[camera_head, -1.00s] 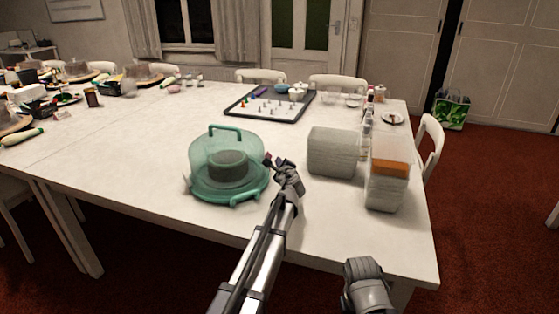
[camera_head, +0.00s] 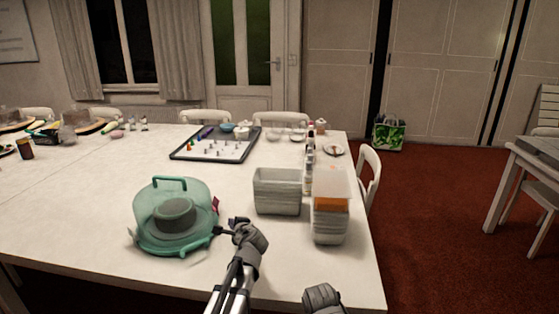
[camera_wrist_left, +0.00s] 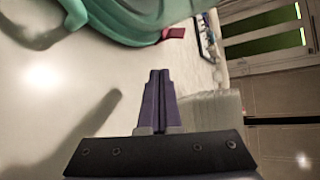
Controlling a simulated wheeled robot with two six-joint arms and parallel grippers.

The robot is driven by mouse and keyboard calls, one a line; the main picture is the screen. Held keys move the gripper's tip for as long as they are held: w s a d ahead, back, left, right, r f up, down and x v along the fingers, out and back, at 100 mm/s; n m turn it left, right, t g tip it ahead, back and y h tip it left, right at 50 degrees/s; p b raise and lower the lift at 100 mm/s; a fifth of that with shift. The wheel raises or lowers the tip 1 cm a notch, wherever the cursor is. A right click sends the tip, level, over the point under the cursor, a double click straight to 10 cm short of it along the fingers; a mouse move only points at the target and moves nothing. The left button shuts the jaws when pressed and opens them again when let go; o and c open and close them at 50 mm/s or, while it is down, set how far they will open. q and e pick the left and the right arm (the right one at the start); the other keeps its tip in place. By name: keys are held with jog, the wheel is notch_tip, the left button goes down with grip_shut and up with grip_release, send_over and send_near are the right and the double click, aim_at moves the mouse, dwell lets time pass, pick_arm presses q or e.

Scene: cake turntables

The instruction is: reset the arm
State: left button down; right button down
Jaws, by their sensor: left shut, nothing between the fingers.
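My left gripper (camera_head: 224,230) is over the table just right of the green cake carrier. In the left wrist view its two purple fingers (camera_wrist_left: 159,98) are together with nothing between them. The cake carrier (camera_head: 158,245) has a clear green dome with a handle on top, and a dark round shape shows inside. Part of it also shows at the top of the left wrist view (camera_wrist_left: 130,20). A rounded grey part of my other arm shows at the bottom edge of the head view, but no right gripper fingers are visible.
Stacked clear containers (camera_head: 278,192) and a container stack with an orange band (camera_head: 331,218) stand right of my left gripper. A black-rimmed tray (camera_head: 182,156) with small pieces lies farther back. The white table (camera_head: 95,188) has bare room left of the carrier.

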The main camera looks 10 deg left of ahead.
pick_arm(q)
jog(key=s+d+r+n+g+h+p, duration=0.2)
jog(key=s+d+n+g+p, duration=0.2)
jog(key=s, duration=0.7)
jog(key=s+d+r+n+g+h+p, duration=0.1)
jog(key=s+d+n+g+h+p, duration=0.1)
jog(key=s+d+p, duration=0.5)
jog(key=s+d+r+n+g+h+p, duration=0.2)
jog(key=s+d+n+g+p, duration=0.3)
jog(key=s, duration=1.1)
jog(key=shift+d+r+n+g+p, duration=0.3)
jog(key=shift+d+g+p, duration=0.2)
jog(key=shift+d, duration=0.5)
